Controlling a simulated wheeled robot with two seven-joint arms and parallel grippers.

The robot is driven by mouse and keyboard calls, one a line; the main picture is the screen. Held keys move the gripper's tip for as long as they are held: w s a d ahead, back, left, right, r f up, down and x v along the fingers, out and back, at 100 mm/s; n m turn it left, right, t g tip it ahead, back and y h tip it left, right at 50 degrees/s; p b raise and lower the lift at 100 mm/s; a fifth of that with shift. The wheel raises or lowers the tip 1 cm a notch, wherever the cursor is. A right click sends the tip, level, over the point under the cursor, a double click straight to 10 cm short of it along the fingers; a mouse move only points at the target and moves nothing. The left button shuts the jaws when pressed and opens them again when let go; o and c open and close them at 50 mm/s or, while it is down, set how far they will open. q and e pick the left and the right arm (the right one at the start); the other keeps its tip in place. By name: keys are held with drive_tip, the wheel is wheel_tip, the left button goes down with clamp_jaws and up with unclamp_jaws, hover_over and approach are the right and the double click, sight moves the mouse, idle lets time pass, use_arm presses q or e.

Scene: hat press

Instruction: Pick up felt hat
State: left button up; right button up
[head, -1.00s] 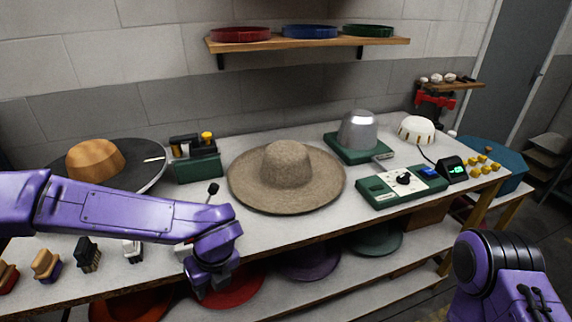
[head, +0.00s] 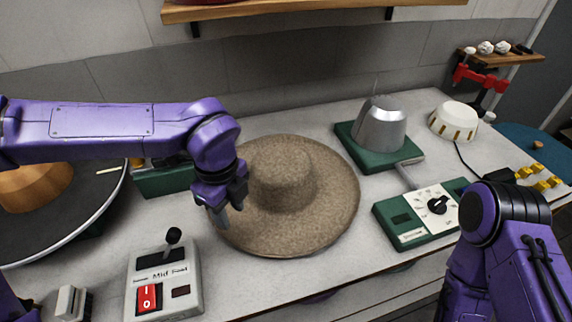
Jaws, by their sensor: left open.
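The felt hat (head: 310,222) is brown-grey with a round crown and a wide flat brim. It lies crown up on the white workbench in the middle of the head view. My left gripper (head: 228,214) is open, with its fingers pointing down at the left edge of the brim. It covers a small part of the brim, and I cannot tell whether it touches it. My right arm is at the lower right, and its gripper is outside the view.
A silver dome on a green press base (head: 350,132) stands behind right of the hat. A green control panel (head: 405,225) is to the right. A grey switch box (head: 165,280) stands at the front left. A dark round plate with a wooden block (head: 35,185) is at left.

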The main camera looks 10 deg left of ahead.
sight(239, 241)
use_arm(q)
drive_tip(key=f, duration=0.3)
drive_tip(key=f+p, duration=0.1)
drive_tip(key=f, duration=0.2)
drive_tip(key=d+f+p, duration=0.1)
drive_tip(key=f, duration=0.2)
drive_tip(key=shift+s+f, duration=0.1)
drive_tip(key=shift+s, duration=0.25)
drive_tip(key=shift+f, duration=0.4)
drive_tip(key=shift+s+a, duration=0.1)
drive_tip(key=shift+s, duration=0.2)
drive_tip(key=shift+w, duration=0.15)
clamp_jaws()
use_arm(e)
drive_tip(key=shift+s+r, duration=0.25)
drive_tip(key=shift+r, duration=0.3)
drive_tip(key=shift+s+r, duration=0.2)
drive_tip(key=shift+r, duration=0.3)
